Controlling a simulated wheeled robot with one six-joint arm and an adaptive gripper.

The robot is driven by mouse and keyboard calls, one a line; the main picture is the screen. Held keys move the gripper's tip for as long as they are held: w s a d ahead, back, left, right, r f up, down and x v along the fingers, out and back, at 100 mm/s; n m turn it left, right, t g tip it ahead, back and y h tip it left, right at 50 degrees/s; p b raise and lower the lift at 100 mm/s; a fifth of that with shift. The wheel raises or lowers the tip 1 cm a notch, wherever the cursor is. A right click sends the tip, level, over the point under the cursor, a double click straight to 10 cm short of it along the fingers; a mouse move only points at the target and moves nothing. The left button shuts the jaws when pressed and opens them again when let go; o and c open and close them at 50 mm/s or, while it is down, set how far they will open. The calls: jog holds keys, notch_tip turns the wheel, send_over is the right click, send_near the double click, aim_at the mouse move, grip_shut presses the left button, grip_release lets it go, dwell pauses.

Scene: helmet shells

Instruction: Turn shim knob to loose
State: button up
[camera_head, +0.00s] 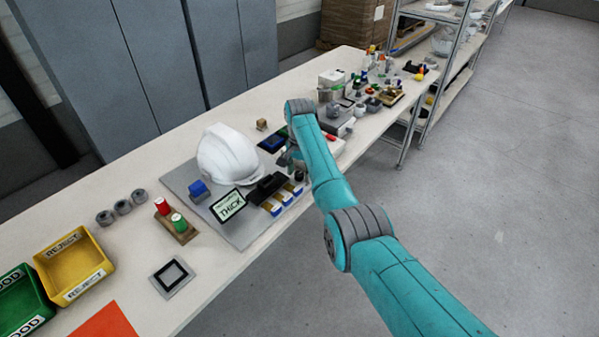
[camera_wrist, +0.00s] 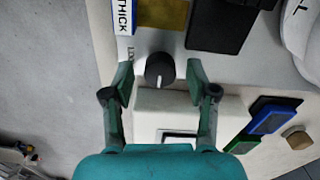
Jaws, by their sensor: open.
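The shim knob (camera_wrist: 160,68) is a round black knob with a pale pointer line toward the bottom of the wrist view. It sits on a light surface by partly hidden lettering at its left. My gripper (camera_wrist: 160,80) is open, with one finger to the left of the knob and one to the right; a gap shows on both sides. Whether the fingertips are down at knob height, I cannot tell.
In the wrist view a white box (camera_wrist: 190,103) lies just below the knob, with blue and green blocks (camera_wrist: 272,120) at right.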

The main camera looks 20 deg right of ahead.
aim_at(299, 173)
notch_tip(299, 173, up, 12)
dwell(0.5)
jog(key=shift+f, duration=0.1)
